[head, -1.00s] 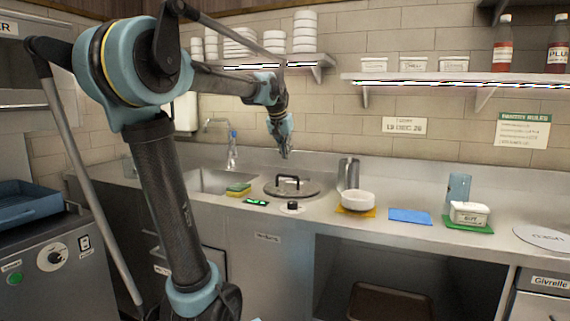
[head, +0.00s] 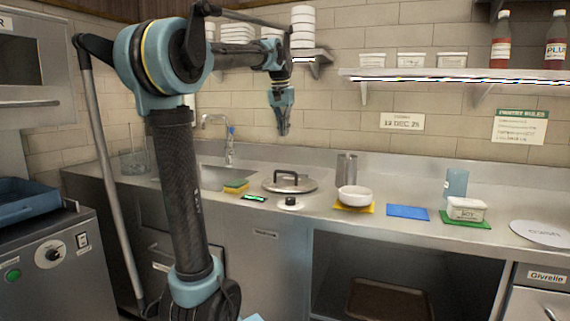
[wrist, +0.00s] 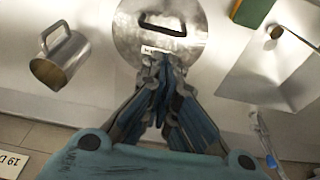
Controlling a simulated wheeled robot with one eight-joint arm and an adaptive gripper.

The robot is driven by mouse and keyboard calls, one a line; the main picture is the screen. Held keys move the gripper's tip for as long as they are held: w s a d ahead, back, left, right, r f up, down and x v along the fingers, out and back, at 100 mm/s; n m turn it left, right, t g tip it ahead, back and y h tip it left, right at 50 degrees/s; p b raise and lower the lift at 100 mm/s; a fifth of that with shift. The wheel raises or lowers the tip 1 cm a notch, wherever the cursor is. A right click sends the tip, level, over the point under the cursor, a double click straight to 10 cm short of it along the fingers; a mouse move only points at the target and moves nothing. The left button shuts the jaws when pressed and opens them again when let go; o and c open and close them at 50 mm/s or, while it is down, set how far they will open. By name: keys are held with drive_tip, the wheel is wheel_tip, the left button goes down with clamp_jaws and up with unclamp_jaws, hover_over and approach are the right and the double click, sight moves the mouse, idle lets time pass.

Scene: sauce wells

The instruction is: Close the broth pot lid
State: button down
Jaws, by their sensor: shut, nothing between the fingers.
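The broth pot lid (head: 305,187) is a round metal disc with a dark bar handle (head: 290,174), lying about flat at counter level behind the front edge. It also shows at the top of the wrist view (wrist: 130,32), with a small white label near its edge. I cannot tell whether a pot opening lies under it. My gripper (head: 283,134) points down in the air above and behind the lid, apart from it. In the wrist view its fingers (wrist: 160,68) are together, empty, and overlap the lid's edge in the picture.
A small black knob on a pale round base (head: 290,203) sits in front of the lid. A sponge (head: 236,186) and sink are left. A metal jug (head: 346,169), white bowl (head: 354,195) and blue mat (head: 408,212) are right. The shelf (head: 450,76) hangs above.

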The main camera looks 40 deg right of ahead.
drive_tip(key=f, duration=0.4)
drive_tip(key=d+f, duration=0.1)
drive_tip(key=f, duration=0.4)
drive_tip(key=w+d+f, duration=0.1)
drive_tip(key=f, duration=0.3)
drive_tip(key=shift+d+f, duration=0.15)
drive_tip(key=shift+f, duration=0.2)
drive_tip(key=shift+f, duration=0.6)
drive_tip(key=shift+s+a+f, duration=0.25)
drive_tip(key=shift+a, duration=0.05)
drive_tip(key=shift+r, duration=0.1)
